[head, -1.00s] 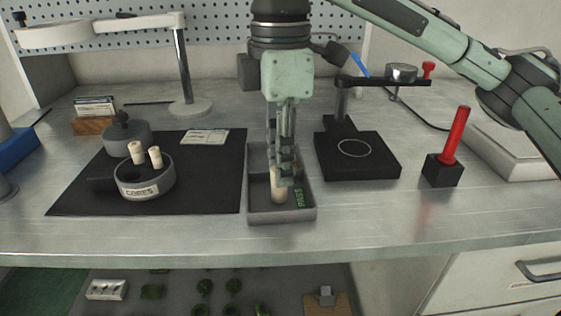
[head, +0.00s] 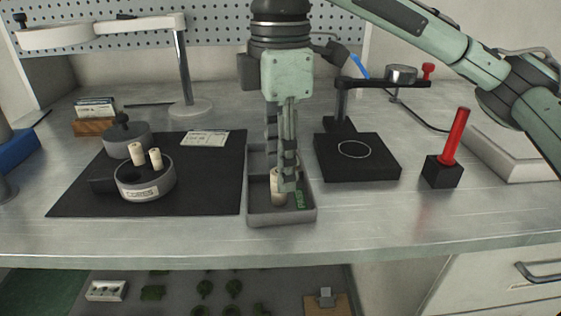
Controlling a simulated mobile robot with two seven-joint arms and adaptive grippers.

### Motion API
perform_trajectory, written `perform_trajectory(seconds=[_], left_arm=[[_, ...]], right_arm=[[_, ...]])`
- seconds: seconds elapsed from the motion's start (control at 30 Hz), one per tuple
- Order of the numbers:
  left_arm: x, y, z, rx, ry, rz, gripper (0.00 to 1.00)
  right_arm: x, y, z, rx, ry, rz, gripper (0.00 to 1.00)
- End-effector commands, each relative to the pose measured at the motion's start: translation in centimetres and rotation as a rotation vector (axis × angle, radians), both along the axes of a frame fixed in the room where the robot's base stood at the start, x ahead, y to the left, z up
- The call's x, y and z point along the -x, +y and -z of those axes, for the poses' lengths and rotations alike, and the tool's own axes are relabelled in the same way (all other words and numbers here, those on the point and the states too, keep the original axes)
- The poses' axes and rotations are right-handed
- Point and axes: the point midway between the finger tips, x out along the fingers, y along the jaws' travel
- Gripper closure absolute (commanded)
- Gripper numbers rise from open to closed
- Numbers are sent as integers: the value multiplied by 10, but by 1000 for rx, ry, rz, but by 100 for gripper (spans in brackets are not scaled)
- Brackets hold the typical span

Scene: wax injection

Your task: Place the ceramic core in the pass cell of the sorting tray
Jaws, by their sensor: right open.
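The ceramic core (head: 277,190) is a pale cylinder standing upright in the near cell of the grey sorting tray (head: 281,218), beside the green PASS marking. My right gripper (head: 282,183) reaches down into the tray from above. Its fingers are open, and they overlap the core's upper right side in the picture. I cannot tell whether a finger still touches the core. The far part of the tray is partly hidden behind the fingers. My left gripper is not in view.
A round CORES pot (head: 146,187) with two pale cores stands on a black mat (head: 215,170) at left. A black inspection stand (head: 357,168) stands right of the tray, then a red-handled tool (head: 455,137) in a black block. The bench front edge is clear.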

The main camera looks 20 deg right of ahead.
Motion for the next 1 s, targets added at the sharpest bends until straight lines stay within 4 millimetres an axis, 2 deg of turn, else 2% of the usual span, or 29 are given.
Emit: perform_trajectory(seconds=[0.03,0.17,0.3,0.5,0.7,1.0], left_arm=[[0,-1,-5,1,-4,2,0],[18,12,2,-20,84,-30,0],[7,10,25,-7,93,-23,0],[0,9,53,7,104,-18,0],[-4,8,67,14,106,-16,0],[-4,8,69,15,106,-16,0]], right_arm=[[-1,1,-9,-2,-3,0,60],[-1,1,-36,-3,-4,0,60],[-1,0,-70,-1,-5,2,60],[-2,0,-104,1,-3,0,60],[-2,0,-118,0,-1,0,60],[-2,0,-119,0,0,0,60]])
